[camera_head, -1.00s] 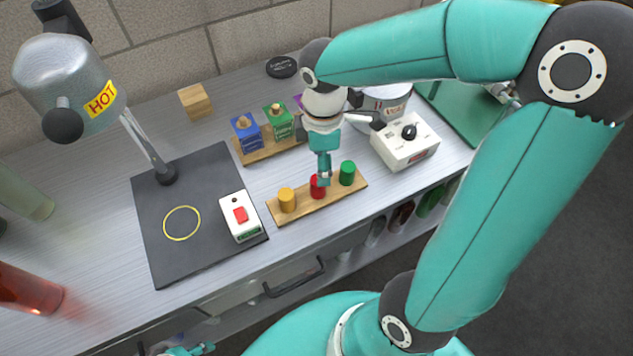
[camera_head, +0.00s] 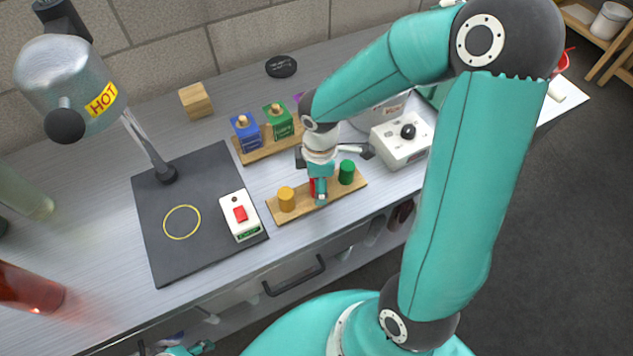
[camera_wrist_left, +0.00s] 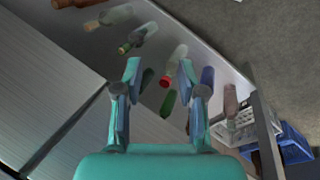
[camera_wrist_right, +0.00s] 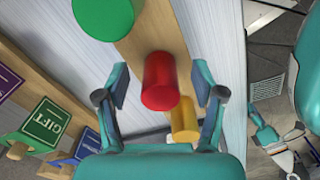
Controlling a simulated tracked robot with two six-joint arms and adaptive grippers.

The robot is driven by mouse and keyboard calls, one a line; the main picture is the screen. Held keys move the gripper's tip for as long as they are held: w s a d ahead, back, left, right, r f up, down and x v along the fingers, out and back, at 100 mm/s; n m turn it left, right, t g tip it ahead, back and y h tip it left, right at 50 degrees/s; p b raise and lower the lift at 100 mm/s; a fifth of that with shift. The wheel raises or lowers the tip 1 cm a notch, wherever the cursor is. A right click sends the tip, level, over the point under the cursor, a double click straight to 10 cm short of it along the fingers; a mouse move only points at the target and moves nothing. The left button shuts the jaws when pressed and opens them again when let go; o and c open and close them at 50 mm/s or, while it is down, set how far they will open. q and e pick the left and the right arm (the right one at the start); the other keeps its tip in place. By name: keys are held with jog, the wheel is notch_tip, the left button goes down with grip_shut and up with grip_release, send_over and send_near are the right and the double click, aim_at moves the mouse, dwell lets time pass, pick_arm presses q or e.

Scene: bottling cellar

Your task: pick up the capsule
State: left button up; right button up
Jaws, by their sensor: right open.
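A wooden strip (camera_head: 331,198) on the counter carries three capsules: yellow (camera_head: 287,199), red (camera_head: 313,187) and green (camera_head: 346,172). My right gripper (camera_head: 320,199) is over the red one and partly hides it in the head view. In the right wrist view my right gripper (camera_wrist_right: 160,82) is open, with its fingers either side of the red capsule (camera_wrist_right: 158,88) and gaps showing. The yellow capsule (camera_wrist_right: 184,118) and green capsule (camera_wrist_right: 103,14) also show there. My left gripper (camera_wrist_left: 159,75) is open and empty, low by the counter front, above shelved bottles.
A white box with a red switch (camera_head: 240,214) and a black mat (camera_head: 160,240) lie left of the strip. Blue (camera_head: 246,136) and green (camera_head: 279,122) boxes stand behind it on a wooden holder. A white box with a black knob (camera_head: 400,142) is at right.

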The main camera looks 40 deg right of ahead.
jog(key=c, duration=0.7)
jog(key=shift+c, duration=0.2)
